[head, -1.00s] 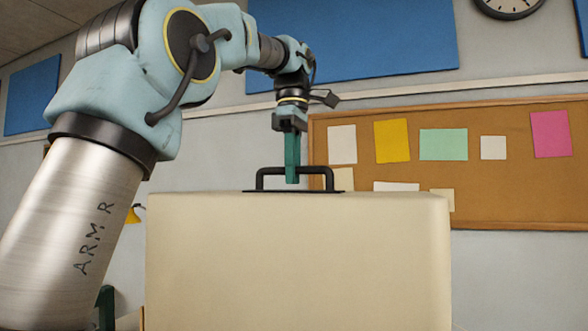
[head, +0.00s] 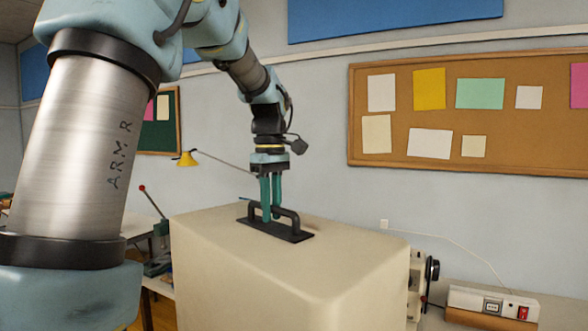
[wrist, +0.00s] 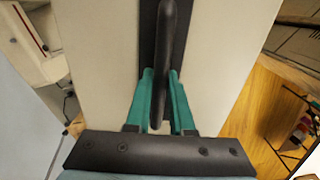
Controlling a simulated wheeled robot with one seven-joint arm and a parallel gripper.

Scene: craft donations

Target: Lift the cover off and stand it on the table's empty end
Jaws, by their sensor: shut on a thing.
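The cover (head: 290,277) is a large cream box with rounded edges. It looks upright, and its bottom edge is out of the head view, so I cannot tell what it rests on. A black handle (head: 289,219) on a black plate is on its top. My gripper (head: 270,213) points down with its green fingers on either side of the handle, shut on it. In the wrist view, the handle (wrist: 168,60) runs between the two fingers (wrist: 162,105), above the cover's pale top (wrist: 105,60). The table's empty end cannot be made out.
A white machine with a black wheel (head: 432,269) shows past the cover's right side. A box with a red switch (head: 495,305) stands farther right. A red-knobbed lever tool (head: 155,225) and a yellow lamp (head: 186,158) are at left. Wooden floor (wrist: 255,110) shows beside the cover in the wrist view.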

